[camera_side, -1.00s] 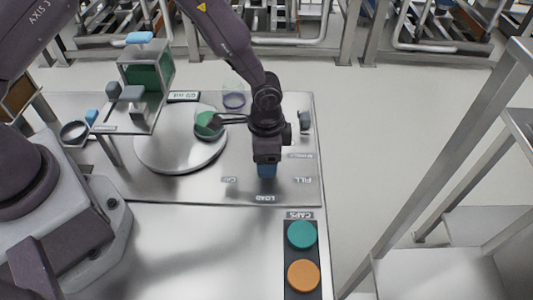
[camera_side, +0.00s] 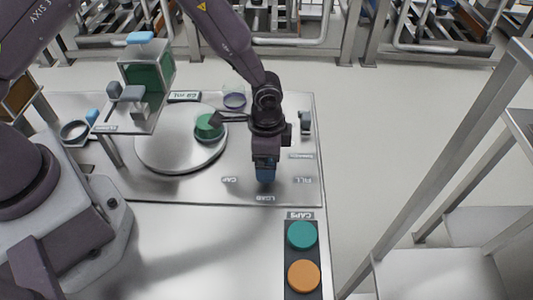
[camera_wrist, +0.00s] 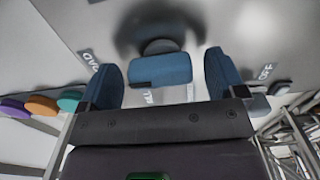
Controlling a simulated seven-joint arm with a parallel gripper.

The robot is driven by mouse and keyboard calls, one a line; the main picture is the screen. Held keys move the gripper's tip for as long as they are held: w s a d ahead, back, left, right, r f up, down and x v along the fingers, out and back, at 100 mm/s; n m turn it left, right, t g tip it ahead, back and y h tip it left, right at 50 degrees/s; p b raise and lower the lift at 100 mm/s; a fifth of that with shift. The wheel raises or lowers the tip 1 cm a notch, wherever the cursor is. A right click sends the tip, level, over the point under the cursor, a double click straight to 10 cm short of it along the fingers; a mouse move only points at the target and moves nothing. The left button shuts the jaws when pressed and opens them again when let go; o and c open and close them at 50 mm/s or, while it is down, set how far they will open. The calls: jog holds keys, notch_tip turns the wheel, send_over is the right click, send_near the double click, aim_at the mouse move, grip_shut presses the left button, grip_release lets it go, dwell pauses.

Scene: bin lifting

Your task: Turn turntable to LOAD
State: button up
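My gripper (camera_side: 265,174) points down over the plate near the labels. In the wrist view its two blue fingers (camera_wrist: 166,78) are apart, and a blue handle (camera_wrist: 160,69) lies between them. I cannot tell whether either finger touches the handle. In the side view my gripper hides the handle. The round metal turntable (camera_side: 165,150) is left of my gripper and carries a green container (camera_side: 207,128) near its right edge. The LOAD label (camera_side: 273,198) is just in front of my gripper; LOAD (camera_wrist: 90,60) also shows in the wrist view.
A CAP label (camera_side: 230,180) and a FILL label (camera_side: 303,180) flank my gripper. A raised station (camera_side: 147,75) overhangs the turntable.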

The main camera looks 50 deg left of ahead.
notch_tip(320, 180, up, 13)
dwell(0.6)
jog(key=s+a+r+n+t, duration=0.2)
jog(key=s+a+r+n, duration=0.2)
jog(key=s+a+r, duration=0.3)
jog(key=s+a+r+n+t, duration=0.3)
jog(key=s+a+r+n, duration=0.2)
jog(key=s+r, duration=0.7)
jog(key=shift+s+a+r+t, duration=0.15)
jog(key=shift+a+r+t, duration=0.25)
jog(key=shift+a, duration=0.65)
jog(key=shift+r, duration=0.1)
jog(key=shift+c, duration=0.4)
dwell(0.4)
